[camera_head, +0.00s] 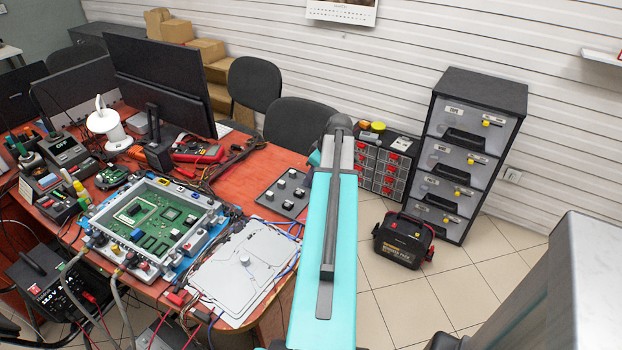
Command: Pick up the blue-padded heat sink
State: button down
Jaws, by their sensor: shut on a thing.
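A dark grey plate (278,198) lies on the red table, left of my arm. It carries several small grey and black blocks (299,192) that look like heat sinks. Their pads are too small to tell by colour, so I cannot pick out the blue-padded heat sink. A green circuit board (156,246) sits inside a grey frame (110,198) with fittings along its rim. My teal arm reaches up the middle of the view and covers what is behind it. My gripper and anything in it do not show.
A silver plate with a knob (226,262) lies at the table's front. Hoses and cables crowd the table (236,190). Monitors (160,78) stand behind. Right of my arm are a drawer cabinet (470,150), a small parts cabinet (385,170) and a booster pack (403,240) on the floor.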

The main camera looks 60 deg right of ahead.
jog(key=shift+r, duration=0.15)
jog(key=shift+r, duration=0.85)
jog(key=shift+s+r+b, duration=0.1)
jog(key=shift+r+b, duration=0.3)
jog(key=shift+r, duration=0.4)
jog(key=s+d+r+b, duration=0.1)
jog(key=s+d+b, duration=0.1)
jog(key=s, duration=1.3)
jog(key=shift+s+d+r, duration=0.15)
jog(key=shift+s+d, duration=0.1)
jog(key=shift+d, duration=0.35)
